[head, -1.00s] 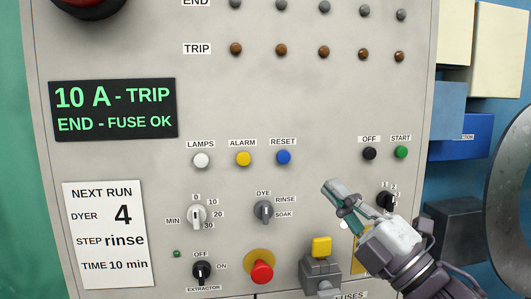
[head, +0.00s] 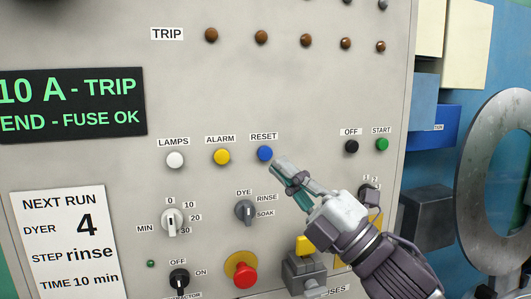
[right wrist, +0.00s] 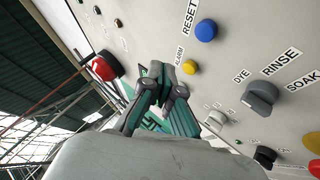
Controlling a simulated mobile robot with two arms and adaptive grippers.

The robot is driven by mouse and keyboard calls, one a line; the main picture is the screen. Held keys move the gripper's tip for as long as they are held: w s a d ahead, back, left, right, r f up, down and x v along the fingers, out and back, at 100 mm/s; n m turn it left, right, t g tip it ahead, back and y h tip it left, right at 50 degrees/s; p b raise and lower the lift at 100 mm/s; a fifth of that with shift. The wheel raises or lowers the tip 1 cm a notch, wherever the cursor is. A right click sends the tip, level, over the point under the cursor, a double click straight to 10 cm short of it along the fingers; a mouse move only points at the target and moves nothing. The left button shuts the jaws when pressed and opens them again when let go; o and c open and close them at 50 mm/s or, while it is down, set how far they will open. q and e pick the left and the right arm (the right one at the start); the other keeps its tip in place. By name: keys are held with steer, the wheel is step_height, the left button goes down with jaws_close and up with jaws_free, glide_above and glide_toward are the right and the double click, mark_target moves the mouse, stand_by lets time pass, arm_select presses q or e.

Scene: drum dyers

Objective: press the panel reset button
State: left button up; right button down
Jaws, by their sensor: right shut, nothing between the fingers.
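The blue reset button (head: 265,153) sits on the grey panel under the RESET label, to the right of the yellow alarm button (head: 222,156). The reset button also shows in the right wrist view (right wrist: 206,30), above and to the right of the fingertips. My right gripper (head: 279,163) is shut and empty, with its fingertips just below and right of the reset button in the head view. In the right wrist view the closed fingers (right wrist: 158,72) stand clear of the blue button. I cannot tell the exact gap to the panel. My left gripper is not in view.
A white lamps button (head: 175,160), a black off button (head: 351,147) and a green start button (head: 382,144) share the row. Below are the DYE selector (head: 245,210), a red mushroom button (head: 244,274) and a yellow-topped grey switch (head: 304,262).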

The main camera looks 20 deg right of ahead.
mark_target(265, 153)
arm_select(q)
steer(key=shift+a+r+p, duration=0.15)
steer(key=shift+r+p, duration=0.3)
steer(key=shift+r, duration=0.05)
arm_select(e)
steer(key=w, duration=0.5)
steer(key=shift+w, duration=0.2)
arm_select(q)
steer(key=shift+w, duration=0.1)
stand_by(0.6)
arm_select(e)
steer(key=shift+w, duration=0.1)
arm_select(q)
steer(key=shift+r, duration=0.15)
arm_select(e)
steer(key=shift+w+a, duration=0.1)
steer(key=shift+w, duration=0.25)
